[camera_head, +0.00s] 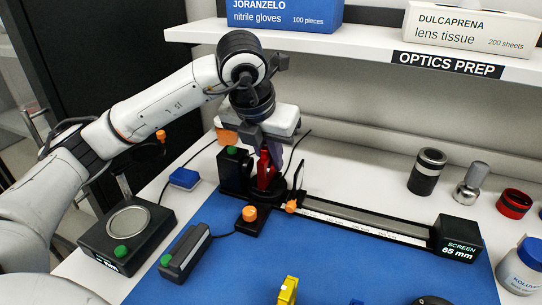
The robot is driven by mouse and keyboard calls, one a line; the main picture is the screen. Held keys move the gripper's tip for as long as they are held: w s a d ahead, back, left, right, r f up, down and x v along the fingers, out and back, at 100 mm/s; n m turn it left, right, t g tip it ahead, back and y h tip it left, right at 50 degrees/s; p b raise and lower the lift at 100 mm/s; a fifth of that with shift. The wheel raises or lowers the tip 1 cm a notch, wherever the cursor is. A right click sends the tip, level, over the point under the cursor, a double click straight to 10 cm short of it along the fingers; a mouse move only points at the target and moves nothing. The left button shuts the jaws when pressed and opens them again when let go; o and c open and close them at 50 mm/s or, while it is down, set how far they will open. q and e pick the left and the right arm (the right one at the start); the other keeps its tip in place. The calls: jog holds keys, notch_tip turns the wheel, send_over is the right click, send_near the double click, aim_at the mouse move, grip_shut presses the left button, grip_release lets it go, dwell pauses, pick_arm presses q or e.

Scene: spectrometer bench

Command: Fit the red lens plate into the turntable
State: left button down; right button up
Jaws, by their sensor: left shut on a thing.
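The red lens plate (264,171) is upright below my left gripper (266,148), which is shut on it. My left arm comes in from the left and the gripper points down at the back of the bench. The plate is at the dark turntable (268,194), by the left end of the rail. The gripper hides the plate's upper part. I cannot tell whether the plate's lower edge is seated in the turntable or just above it. My right gripper is not in view.
A rail (355,222) runs right to the screen block (457,238). A black box with a green button (233,168) stands close left of the plate. A yellow piece (288,291) is on the blue mat (350,265). A shelf (360,47) overhangs the back.

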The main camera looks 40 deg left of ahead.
pick_arm(q)
jog(key=shift+f+b, duration=0.3)
jog(key=shift+f, duration=0.15)
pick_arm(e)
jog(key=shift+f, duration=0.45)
pick_arm(q)
jog(key=c, duration=1.7)
grip_release()
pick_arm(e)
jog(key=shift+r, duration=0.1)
